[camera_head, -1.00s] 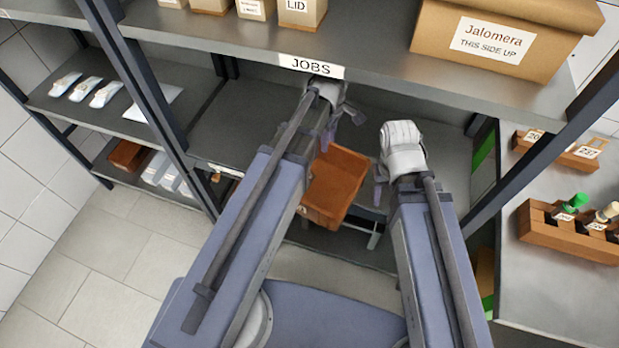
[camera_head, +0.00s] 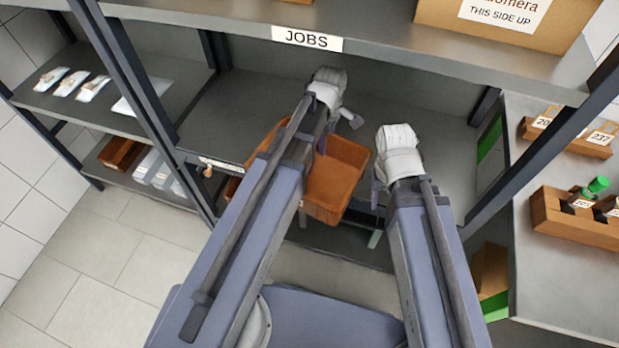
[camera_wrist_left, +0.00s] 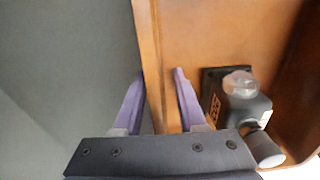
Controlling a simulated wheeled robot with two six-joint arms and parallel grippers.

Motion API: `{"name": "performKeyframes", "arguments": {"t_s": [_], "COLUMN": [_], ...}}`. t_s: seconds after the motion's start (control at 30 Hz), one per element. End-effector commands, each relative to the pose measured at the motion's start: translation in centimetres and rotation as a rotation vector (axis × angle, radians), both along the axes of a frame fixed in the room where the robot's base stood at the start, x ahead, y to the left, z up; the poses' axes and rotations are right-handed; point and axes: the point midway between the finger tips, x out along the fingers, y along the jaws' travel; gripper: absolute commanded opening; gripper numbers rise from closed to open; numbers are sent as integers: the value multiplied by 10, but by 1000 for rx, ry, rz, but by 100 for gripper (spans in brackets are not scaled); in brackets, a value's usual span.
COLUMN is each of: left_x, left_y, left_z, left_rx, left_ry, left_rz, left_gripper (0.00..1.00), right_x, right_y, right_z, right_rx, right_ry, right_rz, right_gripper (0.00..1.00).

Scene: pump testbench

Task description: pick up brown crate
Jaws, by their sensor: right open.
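The brown crate (camera_head: 338,180) is on the shelf level under the JOBS label, partly hidden behind my left arm. In the left wrist view, my left gripper (camera_wrist_left: 160,76) has its purple fingers on either side of the crate's wall (camera_wrist_left: 149,50). One finger is outside and one inside, with a gap visible on the inner side. A dark part with a clear dome (camera_wrist_left: 238,85) lies inside the crate. In the head view my left gripper (camera_head: 338,132) is over the crate's far edge. My right gripper (camera_head: 378,190) is open beside the crate's right side; its fingers are partly hidden.
The upper shelf with the JOBS label (camera_head: 307,39) overhangs the arms and carries a cardboard box (camera_head: 460,25). Shelf posts (camera_head: 135,95) stand on both sides. A grey table (camera_head: 560,290) with wooden holders (camera_head: 580,217) is at the right. The shelf surface behind the crate is clear.

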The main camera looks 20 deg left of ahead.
Motion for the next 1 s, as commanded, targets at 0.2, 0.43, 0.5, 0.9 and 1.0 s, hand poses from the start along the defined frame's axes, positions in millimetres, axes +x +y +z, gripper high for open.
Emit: {"name": "performKeyframes", "arguments": {"t_s": [0.2, 0.43, 0.5, 0.9, 1.0], "left_x": [0, 0, 0, 0, 0], "left_y": [0, 0, 0, 0, 0], "left_z": [-13, -12, -12, -12, -12], "left_rx": [0, 0, 0, 0, 0], "left_ry": [0, 0, 0, 0, 0], "left_rz": [0, 0, 0, 0, 0], "left_gripper": [40, 31, 23, 0, 0], "right_x": [0, 0, 0, 0, 0], "right_y": [0, 0, 0, 0, 0], "right_z": [-13, -12, -12, -12, -12], "right_rx": [0, 0, 0, 0, 0], "right_ry": [0, 0, 0, 0, 0], "right_rz": [0, 0, 0, 0, 0], "right_gripper": [50, 50, 50, 50, 50]}}
